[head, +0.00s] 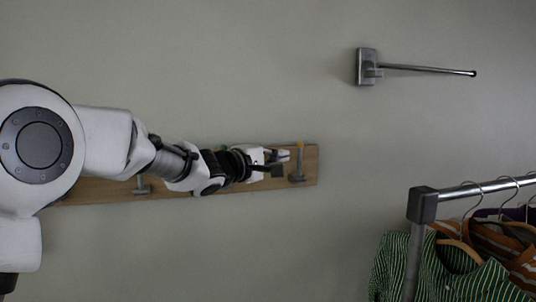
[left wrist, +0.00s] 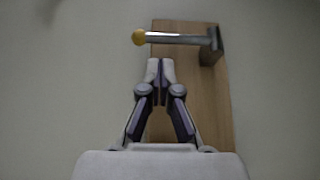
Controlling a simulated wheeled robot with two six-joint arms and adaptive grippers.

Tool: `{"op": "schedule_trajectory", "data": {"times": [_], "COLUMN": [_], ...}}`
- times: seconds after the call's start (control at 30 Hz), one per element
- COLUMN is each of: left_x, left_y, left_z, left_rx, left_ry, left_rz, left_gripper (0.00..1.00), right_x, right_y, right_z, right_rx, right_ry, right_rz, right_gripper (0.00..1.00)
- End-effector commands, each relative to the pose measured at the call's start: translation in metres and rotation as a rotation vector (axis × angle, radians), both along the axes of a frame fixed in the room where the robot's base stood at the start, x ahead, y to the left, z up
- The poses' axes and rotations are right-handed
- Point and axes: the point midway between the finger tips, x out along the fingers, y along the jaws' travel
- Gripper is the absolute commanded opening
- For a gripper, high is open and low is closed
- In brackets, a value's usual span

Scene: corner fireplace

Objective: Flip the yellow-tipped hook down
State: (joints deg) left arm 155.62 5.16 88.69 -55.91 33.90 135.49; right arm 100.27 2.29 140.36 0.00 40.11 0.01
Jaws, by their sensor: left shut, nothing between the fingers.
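The yellow-tipped hook (head: 298,172) is a grey metal hook near the right end of a wooden board (head: 309,166) on the wall. Its arm stands up in the head view, with the yellow tip on top. In the left wrist view the hook (left wrist: 180,39) lies across the top, its yellow ball at the left and its mount at the right. My left gripper (head: 284,156) is shut and empty, just left of the hook in the head view. In the left wrist view its fingertips (left wrist: 160,68) are together just below the hook's arm, with a small gap showing.
Another hook (head: 141,187) sits further left on the board, partly behind my left arm. A metal wall rod (head: 425,69) sticks out at the upper right. A clothes rail (head: 422,204) with hanging garments stands at the lower right. The wall between is bare.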

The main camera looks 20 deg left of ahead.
Motion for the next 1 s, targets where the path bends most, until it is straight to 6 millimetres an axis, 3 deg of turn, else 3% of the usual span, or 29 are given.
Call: {"op": "schedule_trajectory", "data": {"times": [0.1,0.27,1.0], "left_x": [0.020,0.034,0.045], "left_y": [-0.010,-0.017,-0.018], "left_z": [0.003,0.002,0.001], "left_rx": [0.002,0.000,0.028], "left_ry": [-0.001,-0.001,-0.044], "left_rz": [-0.001,-0.001,0.001], "left_gripper": [0.00,0.00,0.00], "right_x": [0.000,0.000,0.000], "right_y": [0.000,0.000,0.000], "right_z": [0.009,0.012,0.015], "right_rx": [0.000,0.000,0.000], "right_ry": [0.000,0.000,0.000], "right_rz": [0.000,0.000,0.000], "right_gripper": [0.31,0.31,0.31]}}
